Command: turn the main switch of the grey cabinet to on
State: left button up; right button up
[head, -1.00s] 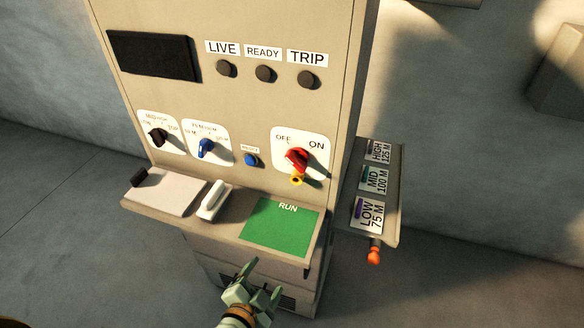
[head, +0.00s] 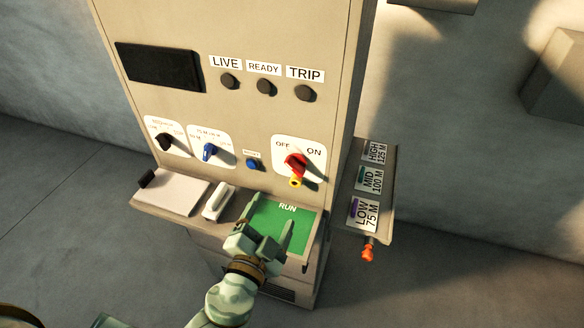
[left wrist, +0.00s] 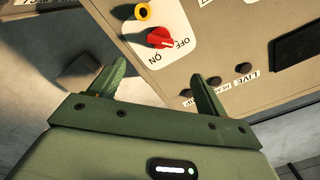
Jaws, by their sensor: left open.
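The grey cabinet (head: 225,120) stands in front of me. Its main switch, a red knob (head: 295,163) on a white plate marked OFF and ON, is at the lower right of the front panel. A yellow piece (head: 296,182) sits just below the knob. In the left wrist view the red knob (left wrist: 160,41) shows beyond the fingertips. I cannot tell exactly which mark the knob points to. My left gripper (head: 265,228) is open and empty, in front of the green RUN panel and lower than the knob, apart from it. My right gripper is not in view.
A ledge juts out below the panel, with a white sheet (head: 172,190), a white handle (head: 217,202) and the green RUN panel (head: 300,226). Black (head: 165,141) and blue (head: 210,151) selectors and a blue button (head: 252,164) are left of the switch. A side shelf (head: 383,225) holds labelled tags.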

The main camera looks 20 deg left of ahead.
aim_at(294, 171)
pick_arm(q)
jog(key=w+p, duration=0.1)
jog(key=w, duration=0.3)
jog(key=w+p, duration=0.1)
jog(key=w, duration=0.8)
jog(key=shift+w+d+p, duration=0.25)
jog(key=shift+w+p, duration=0.05)
jog(key=shift+p, duration=0.1)
jog(key=c, duration=1)
